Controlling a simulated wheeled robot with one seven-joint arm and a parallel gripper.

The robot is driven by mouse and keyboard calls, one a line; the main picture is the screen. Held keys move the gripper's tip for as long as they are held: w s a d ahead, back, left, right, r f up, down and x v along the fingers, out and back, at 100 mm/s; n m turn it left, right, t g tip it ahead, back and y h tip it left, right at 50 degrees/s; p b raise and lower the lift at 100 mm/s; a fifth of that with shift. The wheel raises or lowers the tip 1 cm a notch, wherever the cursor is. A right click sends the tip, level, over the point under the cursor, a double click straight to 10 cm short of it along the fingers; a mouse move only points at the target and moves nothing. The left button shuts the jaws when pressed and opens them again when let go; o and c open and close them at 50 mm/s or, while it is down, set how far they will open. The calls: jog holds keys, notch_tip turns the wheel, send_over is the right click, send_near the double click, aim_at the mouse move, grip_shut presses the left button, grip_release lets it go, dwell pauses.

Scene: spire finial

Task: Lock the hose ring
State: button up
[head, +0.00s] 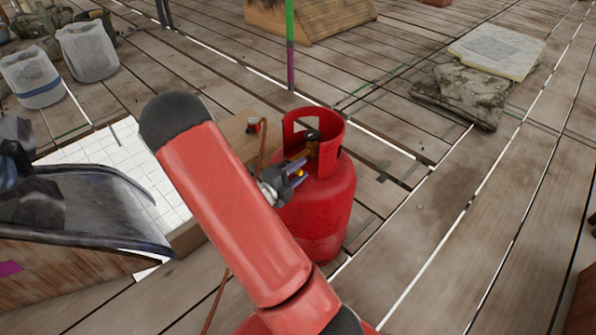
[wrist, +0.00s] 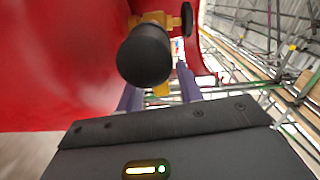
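A red gas cylinder (head: 318,205) stands upright on the planks, with an open collar around its top. A brass valve (head: 312,150) shows inside the collar. In the wrist view the brass valve (wrist: 158,20) carries a large black round knob (wrist: 145,55) close to the camera and a smaller dark disc at right. My gripper (head: 298,172) reaches into the collar; its purple fingers (wrist: 160,92) stand apart, with a yellow part partly visible between them. I cannot tell whether they touch it. The hose ring is not clearly distinguishable. A brown hose (head: 262,145) runs beside the cylinder.
A wooden box (head: 240,138) with a small red-and-black item stands behind my arm. White tiles (head: 105,160) and a dark curved chute lie left. A green-and-purple pole (head: 290,45) rises behind. Stacked slabs (head: 480,65) lie back right.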

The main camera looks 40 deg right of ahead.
jog(key=shift+c, duration=0.3)
grip_shut()
notch_tip(320, 180, down, 2)
jog(key=m, duration=0.5)
jog(key=shift+w+b, duration=0.1)
jog(key=shift+b, duration=0.25)
jog(key=m, duration=0.2)
jog(key=shift+w+f+m+b, duration=0.2)
jog(key=shift+f+m+b, duration=0.1)
jog(key=shift+f, duration=0.1)
jog(key=shift+w+f+m+b, duration=0.15)
jog(key=shift+f+m+b, duration=0.05)
jog(key=shift+m, duration=0.45)
jog(key=shift+w+f+m+b, duration=0.15)
jog(key=shift+m, duration=0.5)
jog(key=shift+o, duration=0.3)
grip_release()
jog(key=shift+a, duration=0.1)
